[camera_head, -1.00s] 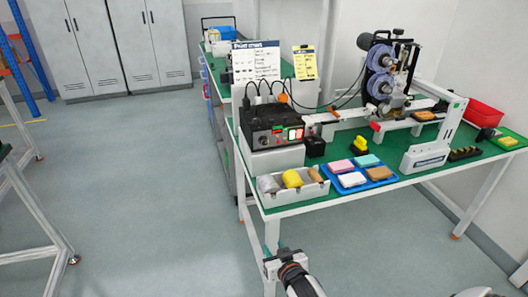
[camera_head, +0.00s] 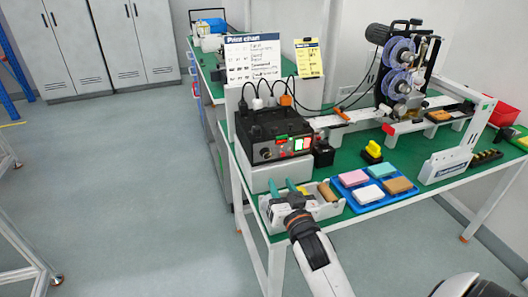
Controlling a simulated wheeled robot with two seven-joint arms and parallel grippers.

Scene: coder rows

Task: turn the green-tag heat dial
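The black control box (camera_head: 272,136) stands on a white block at the left end of the green-topped table. Its front carries small dark knobs, a small green and red label (camera_head: 281,140), and lit red and green displays (camera_head: 301,144). I cannot tell clearly which knob has the green tag. My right gripper (camera_head: 288,189) is in front of and below the box, over the white parts bin, apart from the dials. Its teal-tipped fingers look spread, with nothing seen between them. It hides part of the bin. My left gripper is not in view.
The white bin (camera_head: 331,211) and a blue tray (camera_head: 346,184) with colored blocks sit along the front edge. A black block (camera_head: 323,155) and a yellow-topped stamp (camera_head: 372,151) stand right of the box. A reel machine (camera_head: 400,75) is behind. Floor left of the table is clear.

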